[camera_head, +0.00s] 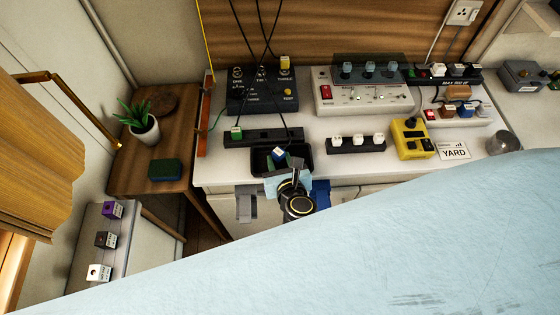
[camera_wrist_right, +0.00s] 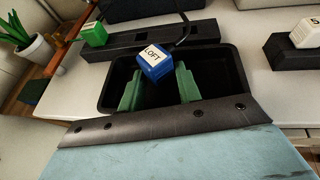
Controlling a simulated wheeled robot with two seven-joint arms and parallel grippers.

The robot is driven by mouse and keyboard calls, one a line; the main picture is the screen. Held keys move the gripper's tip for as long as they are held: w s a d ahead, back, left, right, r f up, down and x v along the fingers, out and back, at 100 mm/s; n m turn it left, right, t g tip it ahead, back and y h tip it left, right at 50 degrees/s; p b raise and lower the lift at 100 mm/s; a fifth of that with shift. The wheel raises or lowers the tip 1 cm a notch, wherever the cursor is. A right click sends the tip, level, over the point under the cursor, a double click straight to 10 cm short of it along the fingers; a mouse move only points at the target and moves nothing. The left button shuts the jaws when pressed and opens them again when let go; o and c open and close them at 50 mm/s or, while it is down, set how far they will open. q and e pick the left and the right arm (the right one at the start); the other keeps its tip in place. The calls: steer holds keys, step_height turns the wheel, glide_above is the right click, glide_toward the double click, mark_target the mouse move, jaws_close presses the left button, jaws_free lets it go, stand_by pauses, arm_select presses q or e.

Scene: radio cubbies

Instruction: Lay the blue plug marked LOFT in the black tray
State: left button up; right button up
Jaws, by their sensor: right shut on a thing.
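The blue plug marked LOFT (camera_wrist_right: 155,62) has a white label on top and a dark cable running up from it. My right gripper (camera_wrist_right: 158,80) has green fingers, shut on this plug, and holds it over the black tray (camera_wrist_right: 229,70). The plug appears tilted, and whether it touches the tray floor is hard to tell. In the head view the plug (camera_head: 278,153) shows small above the tray (camera_head: 256,165), with my right gripper (camera_head: 281,161) in front of part of it. My left gripper is not in view.
Behind the tray, a dark strip (camera_head: 222,138) holds a green plug (camera_head: 236,133). To the right are a black strip with white plugs (camera_head: 357,145), a yellow device (camera_head: 411,139) and a YARD card (camera_head: 453,150). Hanging cables (camera_head: 262,65) cross behind. A black panel (camera_head: 262,100) stands at the back.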

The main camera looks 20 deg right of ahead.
steer(key=shift+f, duration=0.2)
steer(key=o, duration=1)
steer(key=shift+r, duration=0.2)
steer(key=v, duration=1.2)
steer(key=s+d+f+n+g+y, duration=0.15)
steer(key=s+f+n, duration=0.25)
steer(key=f+n, duration=0.75)
steer(key=s+f+n+g+y, duration=0.25)
steer(key=s+f+n, duration=0.25)
steer(key=f+n, duration=0.7)
steer(key=s+d+f+n+g+h, duration=0.1)
steer(key=s+d+f+n+g, duration=0.1)
steer(key=s+n, duration=0.3)
steer(key=s+d+f+n+g, duration=0.3)
steer(key=s+d+f+n, duration=0.1)
steer(key=s+d+n, duration=0.1)
steer(key=s+d+f+n+g+h, duration=0.1)
steer(key=s+d+f+n+g, duration=0.2)
steer(key=s+n, duration=0.3)
steer(key=shift+s+d+f+h+p, duration=0.3)
steer(key=shift+s+d+f, duration=0.15)
steer(key=shift+s+f, duration=0.2)
